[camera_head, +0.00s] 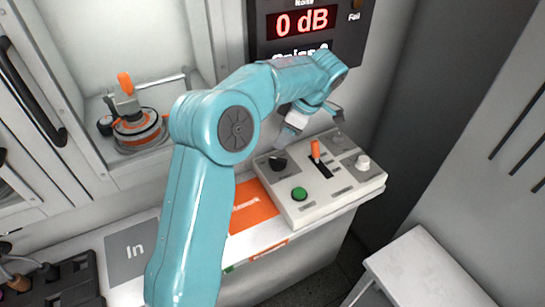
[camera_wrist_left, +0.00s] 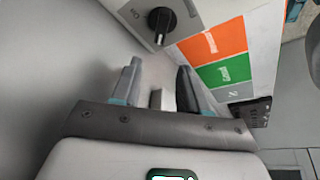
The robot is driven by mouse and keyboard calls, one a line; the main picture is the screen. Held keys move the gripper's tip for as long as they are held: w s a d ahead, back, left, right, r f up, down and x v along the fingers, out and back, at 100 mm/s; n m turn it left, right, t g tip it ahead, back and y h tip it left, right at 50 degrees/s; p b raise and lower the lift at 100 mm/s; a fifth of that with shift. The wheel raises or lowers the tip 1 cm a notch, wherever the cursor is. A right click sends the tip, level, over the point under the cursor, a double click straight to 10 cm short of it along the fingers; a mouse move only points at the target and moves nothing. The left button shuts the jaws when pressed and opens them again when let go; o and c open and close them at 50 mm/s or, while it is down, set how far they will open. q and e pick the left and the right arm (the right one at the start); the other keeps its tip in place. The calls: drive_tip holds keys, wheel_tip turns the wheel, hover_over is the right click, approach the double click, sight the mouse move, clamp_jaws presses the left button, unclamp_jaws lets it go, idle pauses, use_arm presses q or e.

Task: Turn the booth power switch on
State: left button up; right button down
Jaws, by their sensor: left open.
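A pale control box (camera_head: 335,192) stands on the bench with a black rotary knob (camera_head: 278,162), an orange-handled lever (camera_head: 315,150), a green button (camera_head: 299,194) and a white knob (camera_head: 362,162). Its labels are too small to read, so I cannot tell which control is marked as booth power. My left gripper (camera_head: 307,128) is over the back of the box, open and empty. In the left wrist view the gripper (camera_wrist_left: 159,66) has its fingers apart, and the black knob (camera_wrist_left: 161,20) lies beyond the fingertips, not between them. My right gripper is not in view.
An orange device (camera_head: 138,127) sits in a recess. A display (camera_head: 303,22) reads "0 dB". A white stool (camera_head: 425,268) stands at the lower right.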

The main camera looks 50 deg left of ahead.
sight(271, 157)
use_arm(q)
drive_tip(key=x, duration=0.9)
drive_tip(key=shift+w+f+b, duration=0.15)
drive_tip(key=shift+f+b, duration=0.05)
drive_tip(key=shift+b, duration=0.1)
drive_tip(key=shift+c, duration=0.3)
clamp_jaws()
